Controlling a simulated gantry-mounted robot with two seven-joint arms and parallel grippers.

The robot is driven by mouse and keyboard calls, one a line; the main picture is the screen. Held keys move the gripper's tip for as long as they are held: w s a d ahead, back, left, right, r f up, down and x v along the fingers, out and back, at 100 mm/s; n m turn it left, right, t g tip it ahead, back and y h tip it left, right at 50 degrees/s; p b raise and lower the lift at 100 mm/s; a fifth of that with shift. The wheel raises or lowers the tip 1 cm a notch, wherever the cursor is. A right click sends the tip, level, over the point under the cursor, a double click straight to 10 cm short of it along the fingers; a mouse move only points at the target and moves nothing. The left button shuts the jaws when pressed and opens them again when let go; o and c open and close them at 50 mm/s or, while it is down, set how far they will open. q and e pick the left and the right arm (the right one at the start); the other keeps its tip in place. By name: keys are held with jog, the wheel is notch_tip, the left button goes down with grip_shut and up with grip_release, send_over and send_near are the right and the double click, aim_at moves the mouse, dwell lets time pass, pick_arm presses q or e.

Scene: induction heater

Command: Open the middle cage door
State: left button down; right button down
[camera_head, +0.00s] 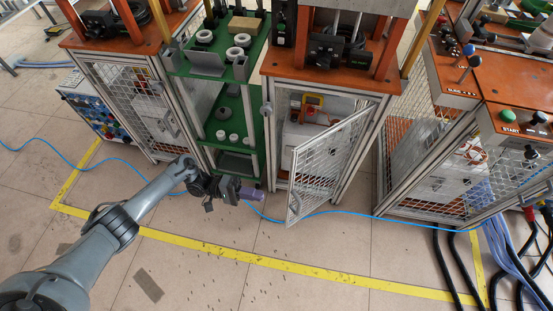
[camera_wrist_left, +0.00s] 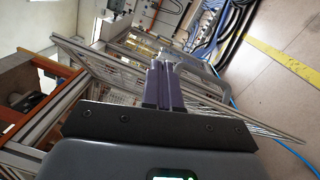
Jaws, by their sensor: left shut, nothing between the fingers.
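The middle cage door (camera_head: 322,170) is a mesh panel in a pale metal frame. It stands partly open, swung out from the middle cage, with its free edge towards the left and front. My left gripper (camera_head: 252,193) is just left of the door, low in front of the cage. Its purple fingers are shut and empty, with a gap to the door in the head view. In the left wrist view the fingers (camera_wrist_left: 163,88) overlap the door's mesh panel (camera_wrist_left: 215,103); contact cannot be told there. My right gripper is not in view.
A green shelf (camera_head: 255,125) with white rings stands left of the middle cage. Another mesh cage (camera_head: 430,180) stands to the right. A blue cable (camera_head: 355,212) runs along the floor past the door. Tiled floor inside the yellow line (camera_head: 300,268) is mostly free.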

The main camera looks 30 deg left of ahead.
pick_arm(q)
jog(key=w+a+r+m+y, duration=0.1)
jog(key=w+a+r+m, duration=0.1)
jog(key=w+a+r, duration=0.6)
jog(key=d+r, duration=0.2)
jog(key=d, duration=1)
jog(key=shift+w+t, duration=0.3)
jog(key=shift+s+d, duration=0.1)
